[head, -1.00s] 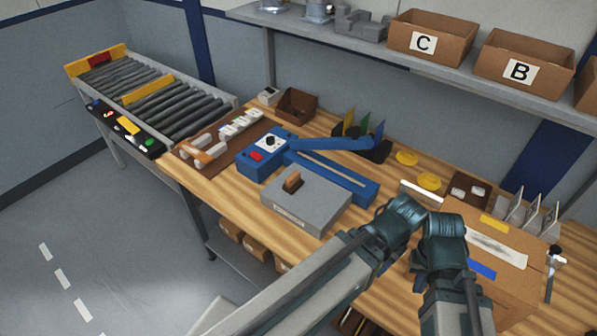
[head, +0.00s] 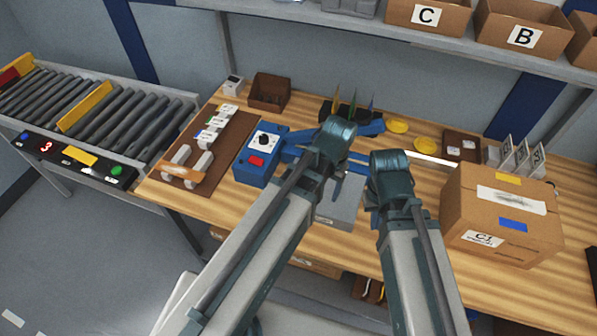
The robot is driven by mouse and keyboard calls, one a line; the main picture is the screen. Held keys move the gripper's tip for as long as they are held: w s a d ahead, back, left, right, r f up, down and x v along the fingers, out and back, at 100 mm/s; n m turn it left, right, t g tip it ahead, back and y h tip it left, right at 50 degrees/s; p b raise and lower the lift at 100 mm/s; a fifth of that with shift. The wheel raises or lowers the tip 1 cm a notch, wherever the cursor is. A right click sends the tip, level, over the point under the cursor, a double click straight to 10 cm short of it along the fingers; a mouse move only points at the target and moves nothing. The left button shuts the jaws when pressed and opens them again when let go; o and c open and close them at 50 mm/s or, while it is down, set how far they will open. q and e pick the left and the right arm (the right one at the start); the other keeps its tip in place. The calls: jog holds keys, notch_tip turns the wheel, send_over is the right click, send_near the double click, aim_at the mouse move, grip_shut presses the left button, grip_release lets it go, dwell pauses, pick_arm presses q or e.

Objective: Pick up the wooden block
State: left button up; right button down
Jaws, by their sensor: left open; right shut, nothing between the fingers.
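The small brown wooden block is not visible; my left arm covers the part of the grey box where it stood a second ago. A bare part of that flat grey box (head: 340,212) shows between my two arms on the wooden bench. My arms reach up from the bottom, their dark upper joints over the box and its right side.
A blue fixture (head: 257,170) stands left of my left arm. A brown board (head: 215,165) with white holders lies further left, near the roller conveyor (head: 85,110). A large cardboard box (head: 500,215) stands right of my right arm. The front bench left of the arms looks clear.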

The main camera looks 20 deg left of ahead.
pick_arm(q)
jog(key=w+a+r+n+p, duration=0.2)
jog(key=w+a+r+p, duration=0.2)
jog(key=w+a+r, duration=0.4)
pick_arm(e)
notch_tip(320, 180, up, 6)
pick_arm(q)
jog(key=shift+h, duration=0.4)
jog(key=f+b, duration=0.5)
jog(key=f, duration=0.2)
jog(key=f+b, duration=0.3)
jog(key=shift+w+d+f+b, duration=0.15)
jog(key=shift+d+f+b, duration=0.15)
jog(key=shift+d, duration=0.1)
pick_arm(e)
notch_tip(320, 180, down, 8)
jog(key=shift+f, duration=0.25)
pick_arm(q)
jog(key=shift+f, duration=0.1)
pick_arm(e)
jog(key=shift+f, duration=0.15)
pick_arm(q)
notch_tip(320, 180, down, 5)
jog(key=b, duration=0.5)
jog(key=shift+a, duration=0.1)
pick_arm(e)
notch_tip(320, 180, down, 5)
jog(key=shift+r, duration=0.1)
pick_arm(q)
grip_shut()
